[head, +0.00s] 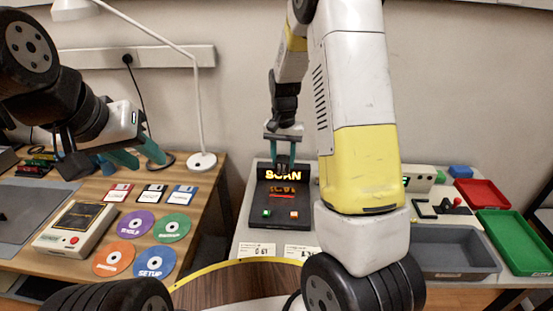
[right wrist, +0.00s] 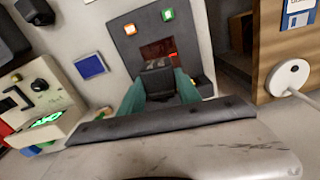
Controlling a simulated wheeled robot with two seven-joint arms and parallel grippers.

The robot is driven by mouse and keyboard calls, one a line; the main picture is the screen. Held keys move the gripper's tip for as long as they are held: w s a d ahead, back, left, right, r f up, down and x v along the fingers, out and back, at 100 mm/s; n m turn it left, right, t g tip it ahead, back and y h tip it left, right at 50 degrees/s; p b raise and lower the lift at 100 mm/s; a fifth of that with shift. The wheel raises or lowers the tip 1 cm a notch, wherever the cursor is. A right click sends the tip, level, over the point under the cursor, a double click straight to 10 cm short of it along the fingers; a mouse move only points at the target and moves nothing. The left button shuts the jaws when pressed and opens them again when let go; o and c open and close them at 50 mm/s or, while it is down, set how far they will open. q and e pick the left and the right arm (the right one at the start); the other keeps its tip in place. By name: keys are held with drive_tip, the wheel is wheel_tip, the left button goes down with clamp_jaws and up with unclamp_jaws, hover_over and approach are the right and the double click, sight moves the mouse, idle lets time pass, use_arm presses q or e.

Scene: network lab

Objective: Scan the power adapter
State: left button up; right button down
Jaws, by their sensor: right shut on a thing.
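The scanner has a green button (head: 266,213) and an orange button (head: 294,215), which also show in the right wrist view. My left gripper (head: 147,158) is open and empty above the wooden desk.
The wooden desk (head: 205,190) at left holds floppy disks (head: 153,193), coloured discs (head: 155,262) and a beige device (head: 75,228). A white lamp (head: 201,161) stands behind. At right are a grey tray (head: 455,273), red tray (head: 482,188) and green tray (head: 515,240). Two labels lie before the scanner.

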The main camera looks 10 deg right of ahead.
drive_tip(key=shift+w+a, duration=0.1)
drive_tip(key=shift+w, duration=0.1)
drive_tip(key=shift+f, duration=3.4)
drive_tip(key=shift+r, duration=3.05)
